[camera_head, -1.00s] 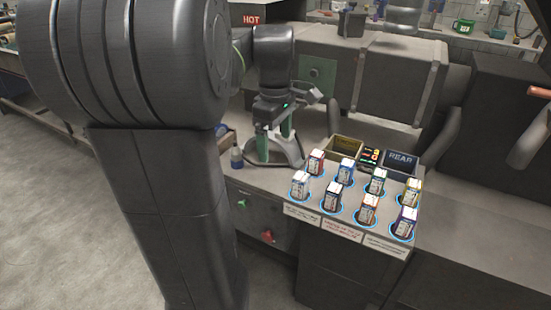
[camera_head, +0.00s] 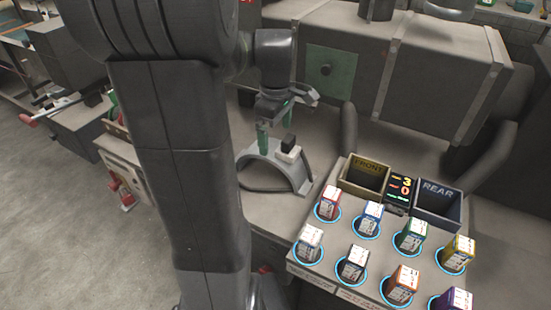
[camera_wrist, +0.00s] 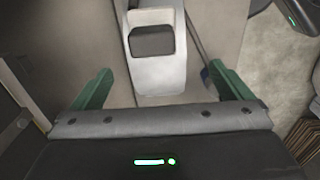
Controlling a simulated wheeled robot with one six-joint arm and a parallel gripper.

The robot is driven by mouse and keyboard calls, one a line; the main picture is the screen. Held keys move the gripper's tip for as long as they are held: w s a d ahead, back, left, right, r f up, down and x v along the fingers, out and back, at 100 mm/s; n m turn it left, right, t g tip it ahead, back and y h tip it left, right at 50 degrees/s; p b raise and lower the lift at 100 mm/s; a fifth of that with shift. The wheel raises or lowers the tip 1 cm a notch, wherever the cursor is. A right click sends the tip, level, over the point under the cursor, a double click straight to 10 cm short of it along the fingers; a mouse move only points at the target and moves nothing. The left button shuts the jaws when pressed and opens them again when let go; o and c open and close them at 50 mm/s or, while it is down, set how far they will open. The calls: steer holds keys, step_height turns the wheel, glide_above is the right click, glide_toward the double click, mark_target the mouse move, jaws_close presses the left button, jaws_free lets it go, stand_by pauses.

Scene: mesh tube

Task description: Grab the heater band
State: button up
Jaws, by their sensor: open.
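The heater band is a light grey arched piece (camera_head: 272,172) on the bench, with a small box (camera_head: 288,150) on top that has a dark upper part. My gripper (camera_head: 276,132), with two green fingers, is above and behind the band in the head view, open and empty. In the wrist view the band (camera_wrist: 158,78) lies between and ahead of the open fingers of my gripper (camera_wrist: 158,68), with a gap on each side. No contact shows.
Bins marked FRONT (camera_head: 363,180) and REAR (camera_head: 437,204) stand right of the band, with a small display (camera_head: 400,190) between them. Several coloured boxes stand in lit rings on the panel in front. A large grey machine housing (camera_head: 440,80) is behind.

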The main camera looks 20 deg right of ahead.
mark_target(276, 144)
steer(key=f, duration=0.5)
steer(key=shift+w+d, duration=0.1)
steer(key=shift+w, duration=0.15)
steer(key=c, duration=1.7)
